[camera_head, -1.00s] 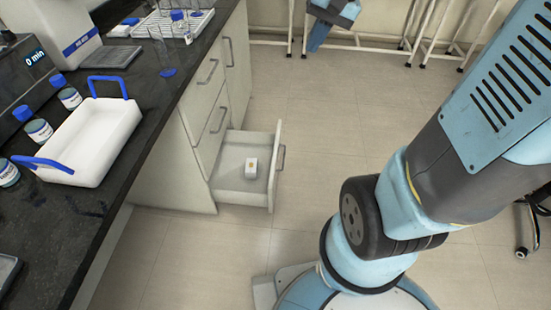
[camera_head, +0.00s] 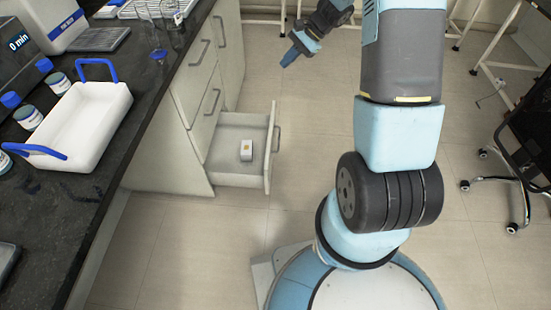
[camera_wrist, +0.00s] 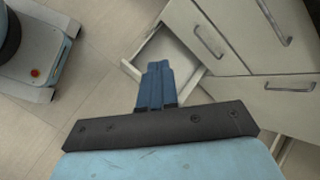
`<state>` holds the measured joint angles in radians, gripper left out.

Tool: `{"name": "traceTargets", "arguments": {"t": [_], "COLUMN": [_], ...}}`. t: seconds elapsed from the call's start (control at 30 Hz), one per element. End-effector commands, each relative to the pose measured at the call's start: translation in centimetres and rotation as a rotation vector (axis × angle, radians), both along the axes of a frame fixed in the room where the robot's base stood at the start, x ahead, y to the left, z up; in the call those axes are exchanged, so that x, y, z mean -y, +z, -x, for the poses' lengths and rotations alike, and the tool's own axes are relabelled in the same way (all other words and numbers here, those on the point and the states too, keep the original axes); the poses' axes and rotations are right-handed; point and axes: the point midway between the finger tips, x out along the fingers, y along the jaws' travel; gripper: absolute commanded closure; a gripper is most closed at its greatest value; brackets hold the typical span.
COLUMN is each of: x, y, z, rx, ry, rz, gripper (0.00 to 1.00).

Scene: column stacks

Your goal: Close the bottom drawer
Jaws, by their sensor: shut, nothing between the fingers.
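The bottom drawer (camera_head: 225,180) of the white cabinet stands pulled out, with its grey handle (camera_head: 277,138) on the front panel. A small white box (camera_head: 246,150) lies inside it. My gripper (camera_head: 289,56) is shut and empty, above and beyond the drawer in the head view, apart from it. In the wrist view my gripper (camera_wrist: 156,68) shows as blue fingers held together, and the open drawer (camera_wrist: 172,55) lies past them, partly hidden by the fingers.
The upper drawers (camera_head: 196,78) are shut. The dark counter (camera_head: 140,125) holds a white tray with blue handles (camera_head: 92,125) and several bottles. A black chair (camera_head: 525,150) stands at the right. The floor right of the drawer is clear up to my base.

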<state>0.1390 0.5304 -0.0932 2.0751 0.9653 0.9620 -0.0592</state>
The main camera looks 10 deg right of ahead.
Motion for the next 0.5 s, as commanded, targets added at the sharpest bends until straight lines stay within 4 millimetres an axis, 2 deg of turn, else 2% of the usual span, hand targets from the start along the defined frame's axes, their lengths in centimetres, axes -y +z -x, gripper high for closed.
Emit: {"name": "traceTargets", "arguments": {"t": [0.03,0.23,0.5], "x": [0.3,1.3,2.9], "y": [-2.0,-8.7,-18.7], "z": [-0.5,-2.4,-3.4], "rx": [-0.027,-0.11,-0.219], "ry": [-0.029,-0.148,-0.315], "rz": [-0.016,-0.076,-0.141], "gripper": [1.0,1.0,1.0]}}
